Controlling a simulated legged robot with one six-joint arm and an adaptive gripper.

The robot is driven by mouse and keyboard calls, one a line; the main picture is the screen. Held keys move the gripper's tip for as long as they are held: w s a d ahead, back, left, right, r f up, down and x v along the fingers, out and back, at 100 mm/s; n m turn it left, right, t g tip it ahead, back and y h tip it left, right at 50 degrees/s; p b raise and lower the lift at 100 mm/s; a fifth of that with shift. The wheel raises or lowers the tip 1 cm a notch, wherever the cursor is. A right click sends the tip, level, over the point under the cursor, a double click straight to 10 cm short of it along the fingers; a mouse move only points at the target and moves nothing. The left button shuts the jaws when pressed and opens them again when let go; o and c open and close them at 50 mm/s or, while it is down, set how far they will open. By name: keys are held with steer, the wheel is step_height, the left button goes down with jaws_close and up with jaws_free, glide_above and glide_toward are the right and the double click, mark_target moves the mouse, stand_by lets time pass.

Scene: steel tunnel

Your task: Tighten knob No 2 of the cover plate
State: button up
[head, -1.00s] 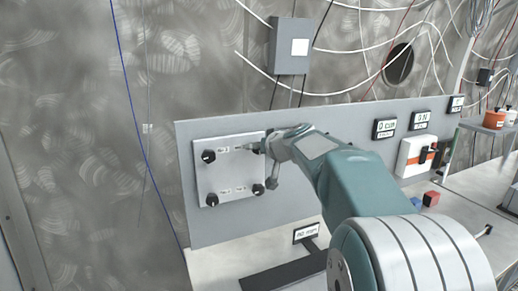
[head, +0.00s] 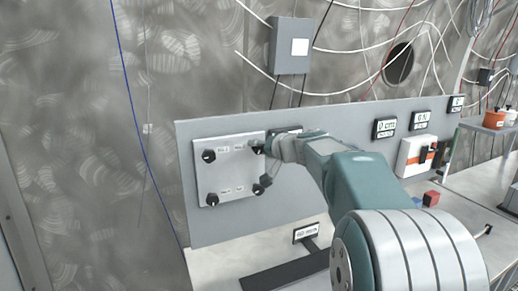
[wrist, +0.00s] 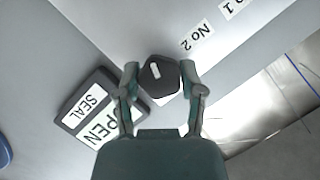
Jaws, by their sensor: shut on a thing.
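The light grey cover plate (head: 228,172) is mounted on the grey panel, with a black knob near each corner. Knob No 2 (wrist: 158,77) is a black knob with a white mark, beside the "No 2" label (wrist: 197,38) in the wrist view. My gripper (wrist: 160,80) has one finger on each side of this knob and is shut on it. In the head view my gripper (head: 268,148) is at the plate's upper right corner and partly hides the knob. The upper left knob (head: 209,155) and lower left knob (head: 212,199) are clear of it.
A dark sign reading "OPEN" and "SEAL" (wrist: 92,108) is close beside my gripper in the wrist view. Small displays (head: 384,128) and a white box with an orange part (head: 417,155) are farther right on the panel. A bench (head: 215,268) runs below.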

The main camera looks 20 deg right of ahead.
steer(key=m+y, duration=0.1)
steer(key=m, duration=0.1)
steer(key=m+t+y, duration=0.1)
steer(key=m, duration=0.1)
steer(key=shift+d+f, duration=0.1)
steer(key=shift+f, duration=0.1)
steer(key=m+t, duration=0.1)
steer(key=m, duration=0.1)
steer(key=m+y, duration=0.1)
steer(key=m, duration=0.2)
steer(key=shift+f+t, duration=0.2)
steer(key=shift+t, duration=0.2)
steer(key=shift+m, duration=0.4)
steer(key=o, duration=1.2)
steer(key=shift+c, duration=0.2)
steer(key=shift+r, duration=0.1)
